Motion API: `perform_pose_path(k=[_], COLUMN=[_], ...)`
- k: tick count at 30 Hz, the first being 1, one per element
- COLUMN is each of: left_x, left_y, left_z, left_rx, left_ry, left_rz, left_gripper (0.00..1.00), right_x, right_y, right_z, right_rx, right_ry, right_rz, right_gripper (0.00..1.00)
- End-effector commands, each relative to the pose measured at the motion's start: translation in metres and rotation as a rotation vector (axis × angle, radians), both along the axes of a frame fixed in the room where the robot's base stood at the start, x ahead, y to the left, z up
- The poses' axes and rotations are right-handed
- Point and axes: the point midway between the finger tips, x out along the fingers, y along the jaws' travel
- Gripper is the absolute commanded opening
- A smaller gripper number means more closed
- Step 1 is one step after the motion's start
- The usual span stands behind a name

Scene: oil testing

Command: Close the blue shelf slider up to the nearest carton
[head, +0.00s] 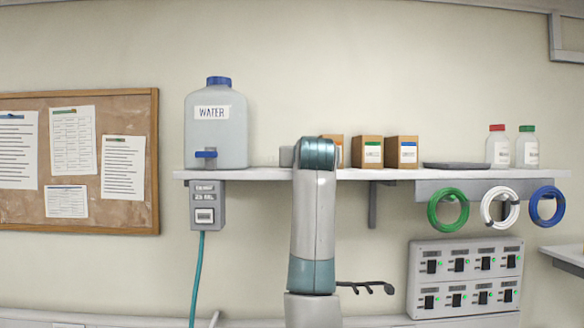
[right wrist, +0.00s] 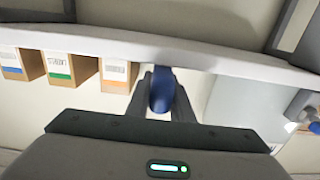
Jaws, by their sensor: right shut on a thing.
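The blue slider (right wrist: 162,92) is at the shelf edge in the right wrist view, between the two fingers of my right gripper (right wrist: 162,80). The gripper is shut on it. The nearest carton (right wrist: 117,73), with an orange label, stands just left of the slider in that view, with a small gap between them. In the head view my arm hides the slider and gripper and covers part of this carton (head: 340,142). The white shelf (head: 255,174) runs along the wall. My left gripper is not in view.
A green-label carton (head: 367,152) and a blue-label carton (head: 401,152) stand farther along the shelf. A water container (head: 217,135) is at the shelf's left. A dark tray (head: 457,165) and two bottles (head: 498,148) are at the right. Coloured cable coils (head: 433,224) hang below.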

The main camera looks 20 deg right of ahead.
Motion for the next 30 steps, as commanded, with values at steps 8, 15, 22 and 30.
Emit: perform_pose_path(k=[8,15,22,30], left_x=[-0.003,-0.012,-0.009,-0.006], left_y=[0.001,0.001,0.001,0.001], left_z=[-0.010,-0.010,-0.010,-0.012], left_rx=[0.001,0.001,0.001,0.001], left_ry=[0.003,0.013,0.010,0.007], left_rz=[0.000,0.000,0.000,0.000], left_gripper=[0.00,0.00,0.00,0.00], right_x=[-0.013,-0.013,-0.012,-0.014], right_y=[-0.032,-0.031,-0.031,-0.030], right_z=[0.003,0.004,0.003,0.001], right_rx=[-0.005,-0.004,-0.004,-0.003], right_ry=[-0.008,-0.007,-0.005,-0.003], right_rz=[-0.003,-0.002,-0.001,0.000], right_gripper=[0.00,0.00,0.39,0.39])
